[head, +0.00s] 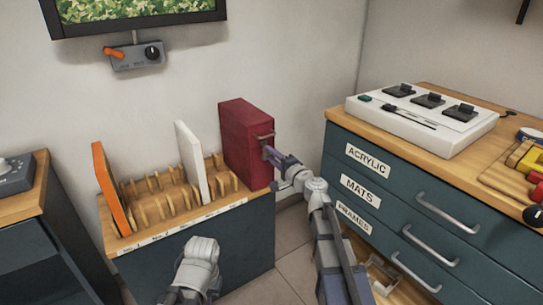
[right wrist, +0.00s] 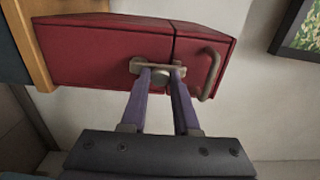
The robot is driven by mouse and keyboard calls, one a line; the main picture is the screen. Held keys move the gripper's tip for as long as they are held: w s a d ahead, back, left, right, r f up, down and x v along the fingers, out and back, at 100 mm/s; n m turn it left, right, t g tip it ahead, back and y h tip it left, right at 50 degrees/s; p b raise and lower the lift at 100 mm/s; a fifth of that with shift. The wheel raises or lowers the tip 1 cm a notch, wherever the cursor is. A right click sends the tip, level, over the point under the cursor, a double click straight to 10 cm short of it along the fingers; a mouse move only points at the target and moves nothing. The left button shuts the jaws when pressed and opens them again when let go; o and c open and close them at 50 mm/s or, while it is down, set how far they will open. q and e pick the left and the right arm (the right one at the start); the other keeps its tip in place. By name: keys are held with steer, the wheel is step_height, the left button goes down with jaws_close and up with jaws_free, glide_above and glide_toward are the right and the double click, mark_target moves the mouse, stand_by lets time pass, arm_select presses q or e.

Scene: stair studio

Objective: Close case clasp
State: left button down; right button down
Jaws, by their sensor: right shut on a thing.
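The dark red case (head: 246,130) stands upright at the right end of the slotted wooden rack. In the right wrist view the case (right wrist: 90,48) fills the upper middle, with a thin seam and a handle (right wrist: 212,72) right of the clasp. My right gripper (head: 270,153) reaches the case's front face. In the right wrist view its two purple fingers are shut on the metal clasp (right wrist: 158,66), which lies across the seam. The fingers hide part of the clasp. Of my left arm only a pale link shows at the bottom of the head view; its gripper is not seen.
The wooden rack (head: 150,212) also holds an orange panel (head: 113,188) and a white panel (head: 190,160). A drawer cabinet (head: 400,205) with a white control box (head: 420,110) stands to the right. A switch box (head: 137,56) hangs on the wall above.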

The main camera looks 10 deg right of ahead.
steer(key=c, duration=0.7)
jaws_free()
steer(key=shift+o, duration=0.2)
steer(key=shift+s, duration=0.1)
steer(key=v, duration=0.7)
steer(key=shift+s, duration=0.3)
